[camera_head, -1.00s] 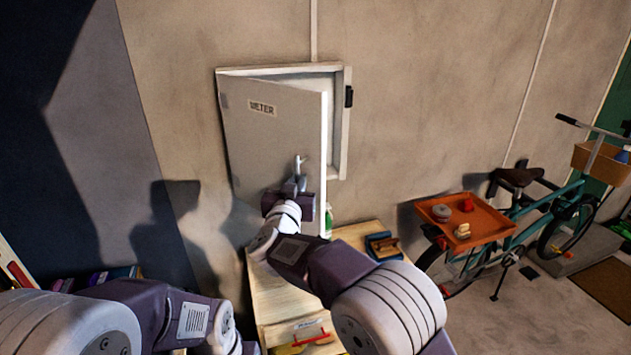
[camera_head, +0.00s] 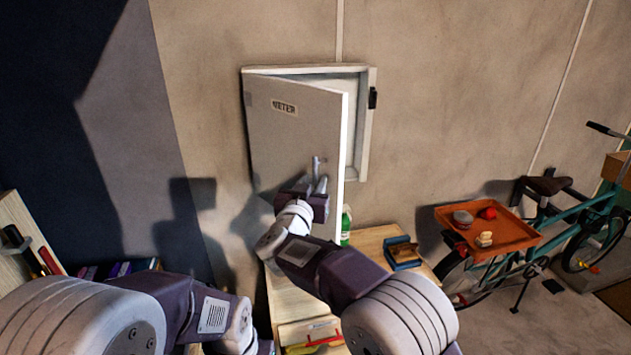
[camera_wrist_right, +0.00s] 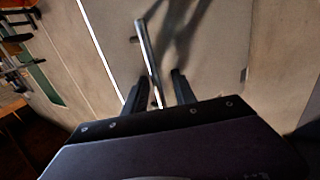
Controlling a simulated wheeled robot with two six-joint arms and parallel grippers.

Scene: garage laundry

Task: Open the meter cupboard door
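The white meter cupboard door (camera_head: 290,140), labelled METER, stands ajar on the wall, hinged at its left. A gap shows between its right edge and the cupboard frame (camera_head: 367,125). A slim metal handle (camera_head: 316,164) is near the door's free edge. My right gripper (camera_head: 321,184) is at the handle, in front of the door. In the right wrist view the handle bar (camera_wrist_right: 150,60) passes between the parted fingers of my right gripper (camera_wrist_right: 158,82), with a gap to the right finger. My left gripper is out of view; only its arm shows.
A wooden cabinet (camera_head: 290,300) stands below, with a blue box (camera_head: 403,254) and a green bottle (camera_head: 346,225) on top. To the right, an orange tray (camera_head: 510,238) sits on a bicycle (camera_head: 590,240). The wall beside the cupboard is bare.

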